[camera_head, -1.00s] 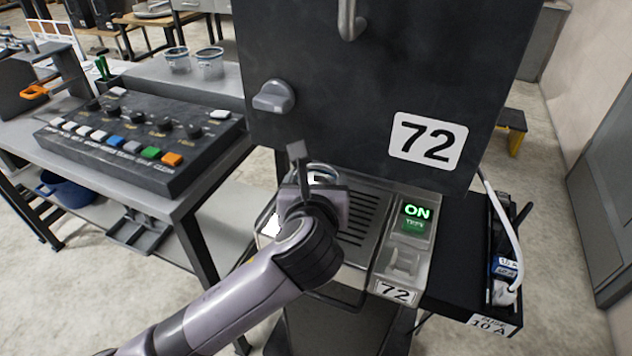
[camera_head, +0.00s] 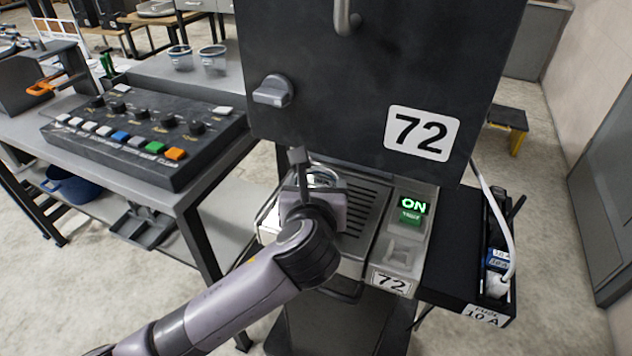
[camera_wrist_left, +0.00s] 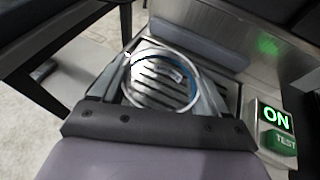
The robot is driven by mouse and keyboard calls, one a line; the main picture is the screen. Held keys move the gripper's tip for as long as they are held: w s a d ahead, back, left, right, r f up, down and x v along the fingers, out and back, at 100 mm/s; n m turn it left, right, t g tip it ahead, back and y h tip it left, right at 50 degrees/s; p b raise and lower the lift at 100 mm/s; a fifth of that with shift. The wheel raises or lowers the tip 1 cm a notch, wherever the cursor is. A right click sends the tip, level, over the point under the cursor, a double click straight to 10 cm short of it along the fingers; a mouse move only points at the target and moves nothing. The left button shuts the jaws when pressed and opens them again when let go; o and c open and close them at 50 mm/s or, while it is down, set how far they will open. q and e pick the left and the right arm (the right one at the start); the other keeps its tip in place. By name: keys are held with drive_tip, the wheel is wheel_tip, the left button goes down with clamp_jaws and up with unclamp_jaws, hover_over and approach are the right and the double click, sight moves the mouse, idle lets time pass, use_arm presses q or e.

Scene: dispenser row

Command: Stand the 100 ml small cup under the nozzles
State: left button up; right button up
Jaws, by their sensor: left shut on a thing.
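A clear cup (camera_wrist_left: 134,84) with a round rim is between the fingers of my left gripper (camera_wrist_left: 163,82) in the left wrist view. The gripper is shut on it. Through the cup I see the slats of the drip tray. In the head view the cup's rim (camera_head: 326,174) shows just beyond my left gripper (camera_head: 318,184), over the left part of the slatted drip tray (camera_head: 368,207) of machine 72. I cannot tell whether the cup's base touches the tray. The nozzles are hidden behind the dark front panel (camera_head: 345,95). My right gripper is not in view.
A lit ON panel (camera_head: 411,208) is right of the tray. A control box with coloured buttons (camera_head: 140,135) sits on the left table. Two more clear cups (camera_head: 198,59) stand behind it. A power strip with a white cable (camera_head: 497,255) is at right.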

use_arm(q)
drive_tip(key=shift+f, duration=0.3)
drive_tip(key=o, duration=1)
